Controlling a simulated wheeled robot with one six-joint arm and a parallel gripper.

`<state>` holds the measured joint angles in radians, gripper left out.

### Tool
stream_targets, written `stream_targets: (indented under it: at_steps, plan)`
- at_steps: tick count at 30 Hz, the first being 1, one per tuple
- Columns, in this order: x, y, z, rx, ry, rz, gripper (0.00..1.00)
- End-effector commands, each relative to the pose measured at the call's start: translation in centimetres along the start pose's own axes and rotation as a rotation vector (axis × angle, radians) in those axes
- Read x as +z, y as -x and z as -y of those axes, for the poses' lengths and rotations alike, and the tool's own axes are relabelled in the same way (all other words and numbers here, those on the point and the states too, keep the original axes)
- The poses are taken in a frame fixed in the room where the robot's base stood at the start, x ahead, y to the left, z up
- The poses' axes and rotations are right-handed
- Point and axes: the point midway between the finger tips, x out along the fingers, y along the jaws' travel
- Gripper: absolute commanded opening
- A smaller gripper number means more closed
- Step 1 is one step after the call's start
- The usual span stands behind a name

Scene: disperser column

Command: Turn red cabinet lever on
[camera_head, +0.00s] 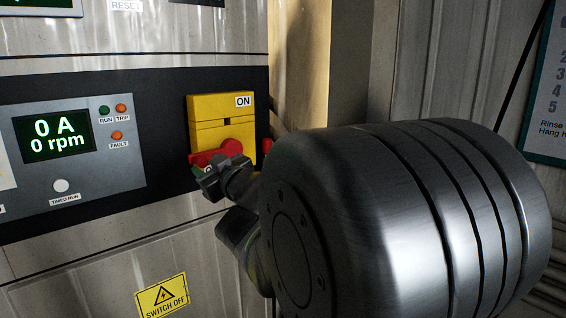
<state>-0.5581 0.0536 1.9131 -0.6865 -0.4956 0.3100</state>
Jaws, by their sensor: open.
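The red lever (231,147) sits on a yellow switch housing (211,107) on the cabinet front. An ON label (243,100) is at the housing's upper right. Red shows left and right of the housing's middle, so the lever looks roughly crosswise. Its lower part is covered by my gripper (213,177). My gripper is open, at the lower front of the lever, with my large arm link behind it at the right. I cannot tell whether the fingers touch the lever or stand around it.
A grey display panel (65,190) left of the switch reads 0 A and 0 rpm. A yellow SWITCH OFF sign (162,296) is below. A tan post (301,65) rises right of the cabinet. A notice board (548,95) hangs at the far right.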

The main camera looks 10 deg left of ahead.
Motion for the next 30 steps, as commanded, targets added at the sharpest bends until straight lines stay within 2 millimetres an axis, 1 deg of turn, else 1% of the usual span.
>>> stream_targets:
  at_steps: [1, 3, 9, 13, 20, 23, 24, 27, 30]
  plan:
    - [0.1, -1.0, 0.1, -0.002, -0.001, 0.001, 0.43]
    - [0.1, -2.0, 0.1, -0.002, -0.001, 0.001, 0.43]
    - [0.0, -3.9, 0.0, 0.000, 0.000, 0.001, 0.43]
    - [0.0, -4.2, 0.0, 0.000, -0.001, 0.001, 0.43]
    - [0.0, -4.2, 0.0, 0.001, -0.001, 0.000, 0.43]
    - [0.0, -4.2, 0.0, 0.001, 0.000, 0.000, 0.25]
    - [0.0, -4.2, 0.0, 0.001, 0.000, 0.000, 0.17]
    - [0.0, -4.2, 0.0, 0.001, 0.000, 0.000, 0.00]
    - [0.0, -4.2, 0.0, 0.001, 0.000, 0.000, 0.00]
